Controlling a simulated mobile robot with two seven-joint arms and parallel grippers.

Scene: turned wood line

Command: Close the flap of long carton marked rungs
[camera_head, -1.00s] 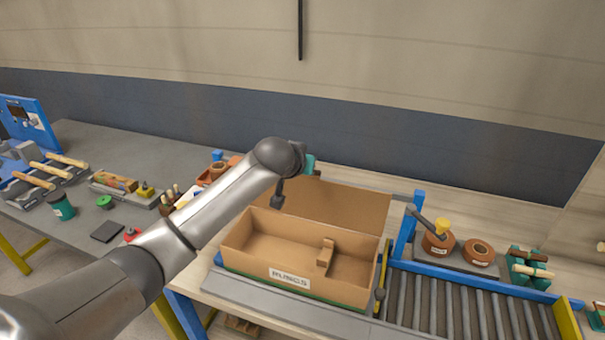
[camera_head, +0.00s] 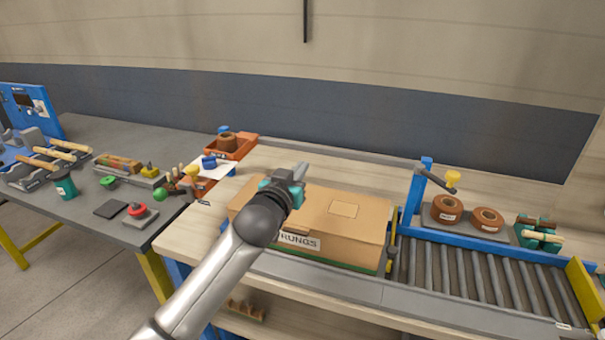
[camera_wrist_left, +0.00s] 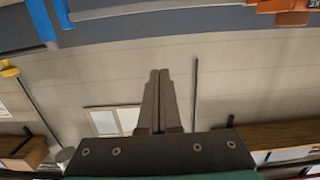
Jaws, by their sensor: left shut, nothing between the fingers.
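The long carton marked rungs (camera_head: 345,244) stands on the wooden bench in the head view. Its flap (camera_head: 335,209) lies down over the top, and the inside no longer shows. A small tan patch lies on the flap. My left gripper (camera_head: 301,169) is at the carton's back left, over or beside the flap; I cannot tell whether it touches. It is shut and empty. In the left wrist view its two fingers (camera_wrist_left: 160,72) are together, with the carton out of sight. Part of the carton's label is hidden by my left arm. My right gripper is not in view.
A roller conveyor (camera_head: 470,285) adjoins the carton on the right, with a blue post (camera_head: 416,200) near it. Tape rolls (camera_head: 447,209) sit behind the rollers. An orange bin (camera_head: 232,148) stands at the back left. A grey table (camera_head: 80,215) with tools is farther left.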

